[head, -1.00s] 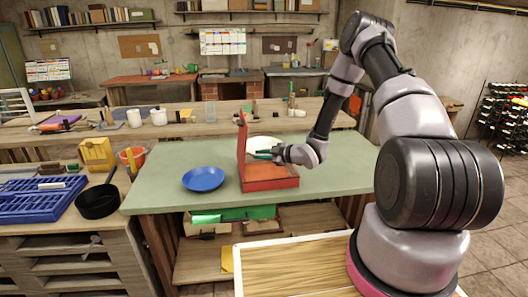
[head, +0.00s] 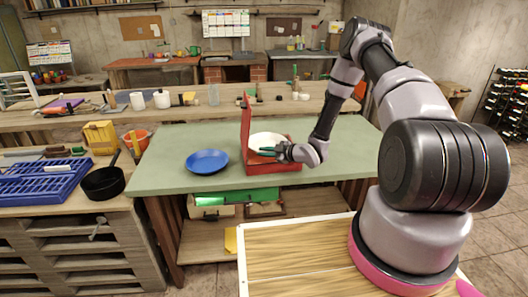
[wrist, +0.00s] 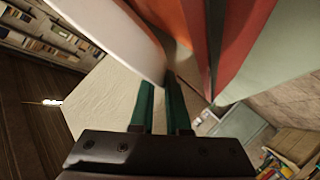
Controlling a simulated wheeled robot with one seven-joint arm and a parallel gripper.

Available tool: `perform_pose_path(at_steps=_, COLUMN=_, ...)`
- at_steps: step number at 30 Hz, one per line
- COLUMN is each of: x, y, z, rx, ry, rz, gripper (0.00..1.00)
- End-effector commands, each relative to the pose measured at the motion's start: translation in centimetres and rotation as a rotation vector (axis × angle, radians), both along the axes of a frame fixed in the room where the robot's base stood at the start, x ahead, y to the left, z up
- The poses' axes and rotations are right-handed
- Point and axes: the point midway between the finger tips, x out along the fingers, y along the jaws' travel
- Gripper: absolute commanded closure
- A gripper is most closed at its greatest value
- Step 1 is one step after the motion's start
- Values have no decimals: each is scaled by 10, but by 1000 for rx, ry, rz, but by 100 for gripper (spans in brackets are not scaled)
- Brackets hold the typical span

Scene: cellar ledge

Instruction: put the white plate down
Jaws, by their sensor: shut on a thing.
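The white plate (head: 267,143) is over the open red box (head: 272,169) on the green-topped table (head: 340,150). Whether it touches the box floor or hangs just above it, I cannot tell. The box's lid (head: 246,130) stands upright at its left side. My gripper (head: 268,150) reaches in from the right and is shut on the near rim of the plate. In the wrist view the plate's pale edge (wrist: 125,35) runs to the green fingertips (wrist: 163,88), with red box surfaces beside it.
A blue plate (head: 207,161) lies on the table left of the box. A black pan (head: 103,183) and a blue rack (head: 40,181) are on the left bench. The table's right part and front left corner are clear.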

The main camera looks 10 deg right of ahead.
Motion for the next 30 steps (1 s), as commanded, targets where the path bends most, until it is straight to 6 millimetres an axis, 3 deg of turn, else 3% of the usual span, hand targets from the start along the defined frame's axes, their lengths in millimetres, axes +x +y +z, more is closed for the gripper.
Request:
perform_pose_path(at_steps=26, x=0, y=0, z=-13, rx=1, ry=0, rz=1, gripper=100)
perform_pose_path(at_steps=27, x=0, y=0, z=-12, rx=1, ry=-1, rz=0, gripper=74)
perform_pose_path(at_steps=29, x=0, y=0, z=-12, rx=1, ry=-1, rz=0, gripper=52)
perform_pose_path(at_steps=30, x=0, y=0, z=-12, rx=1, ry=0, rz=1, gripper=51)
